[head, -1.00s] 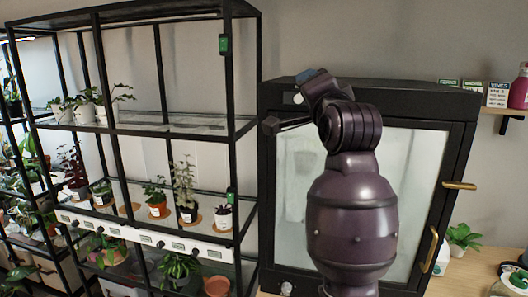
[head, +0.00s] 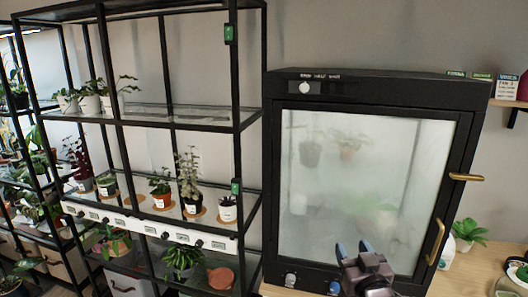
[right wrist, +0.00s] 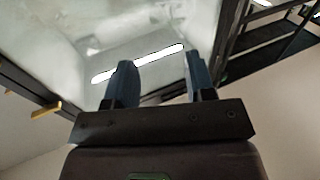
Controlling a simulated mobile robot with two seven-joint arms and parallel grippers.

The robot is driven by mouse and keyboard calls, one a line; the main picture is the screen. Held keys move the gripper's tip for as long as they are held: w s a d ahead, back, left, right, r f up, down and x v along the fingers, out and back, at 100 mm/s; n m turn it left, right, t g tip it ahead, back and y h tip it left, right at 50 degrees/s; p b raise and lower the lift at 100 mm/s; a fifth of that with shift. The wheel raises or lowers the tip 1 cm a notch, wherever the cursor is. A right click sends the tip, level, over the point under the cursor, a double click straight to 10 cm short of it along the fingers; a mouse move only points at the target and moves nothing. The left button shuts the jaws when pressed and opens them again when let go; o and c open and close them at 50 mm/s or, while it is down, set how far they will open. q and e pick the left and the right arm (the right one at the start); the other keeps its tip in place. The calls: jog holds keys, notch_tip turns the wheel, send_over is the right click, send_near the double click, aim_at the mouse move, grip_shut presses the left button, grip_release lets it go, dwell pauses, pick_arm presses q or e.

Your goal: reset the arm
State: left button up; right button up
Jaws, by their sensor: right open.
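My right gripper (head: 354,251) is low in the head view, in front of the lower part of a black cabinet with a misted glass door. In the right wrist view its two blue fingers (right wrist: 162,84) stand apart with nothing between them. Beyond them are the cabinet's glass (right wrist: 70,35) and a bright strip reflected in it. My left gripper is not in view.
The cabinet (head: 470,93) has brass handles (head: 435,242) on its right side. A black shelf rack (head: 240,150) with several potted plants stands at left. A wooden table (head: 470,270) at right bears a small green plant (head: 468,232).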

jog(key=s+d+f+g+h, duration=0.1)
jog(key=s+d+f+g, duration=0.2)
jog(key=s+f, duration=1)
jog(key=s+d+f+g+b, duration=0.1)
jog(key=s+d+f+g, duration=0.3)
jog(key=s+f, duration=0.9)
notch_tip(320, 180, down, 2)
jog(key=shift+d+h, duration=0.3)
jog(key=shift+h, duration=0.1)
